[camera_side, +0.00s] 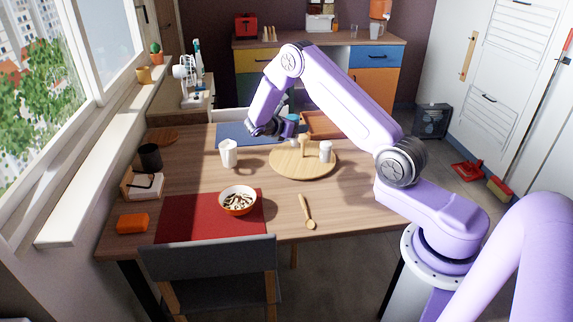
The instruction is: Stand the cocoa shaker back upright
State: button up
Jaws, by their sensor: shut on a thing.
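My gripper (297,140) is low over the far left part of a round wooden board (288,171). Its fingers are small in this view and partly hidden by the hand. They are shut on a small tan, upright-looking item (304,146), which I cannot name for certain; it may be the cocoa shaker. I cannot tell whether its base touches the board. A white shaker-like container (326,151) stands upright on the board to the right, apart from the gripper.
A white cup (228,153) stands left of the board. A blue mat (233,134) and a wooden tray (322,125) lie behind. The table's right front is clear.

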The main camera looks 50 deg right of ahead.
jog(key=s+a+f+n+t, duration=0.2)
jog(key=s+a+n+t, duration=0.15)
jog(key=s, duration=0.45)
send_over(288, 165)
jog(key=shift+m, duration=0.35)
notch_tip(288, 165, down, 9)
jog(key=shift+f, duration=0.15)
jog(key=shift+w+d+f, duration=0.1)
jog(key=shift+f, duration=1.6)
jog(key=shift+f, duration=0.1)
jog(key=o, duration=1.1)
jog(key=shift+c, duration=0.2)
